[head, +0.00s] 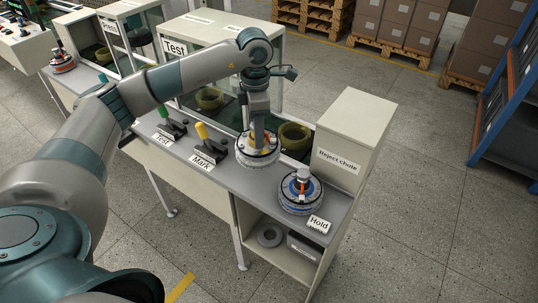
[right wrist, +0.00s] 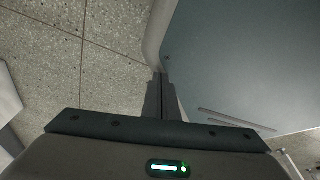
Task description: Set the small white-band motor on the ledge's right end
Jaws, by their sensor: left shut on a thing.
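My left gripper (head: 258,128) is shut on the hub of a small motor (head: 257,158) with a white band and orange on top. The motor is upright over the grey ledge (head: 222,178), between the Mark sign and the motor at the right end. I cannot tell whether it touches the ledge. A second motor (head: 301,196) with a blue centre and a blue-grey rim sits at the ledge's right end, beside the Hold sign (head: 318,224). My right gripper (right wrist: 164,98) shows in the right wrist view with its fingers together and nothing between them.
The Reject chute box (head: 340,160) stands behind the right end. A green ring (head: 294,138) lies behind the held motor. Levers with Test and Mark (head: 208,152) signs stand to the left. Another motor (head: 62,62) is far left.

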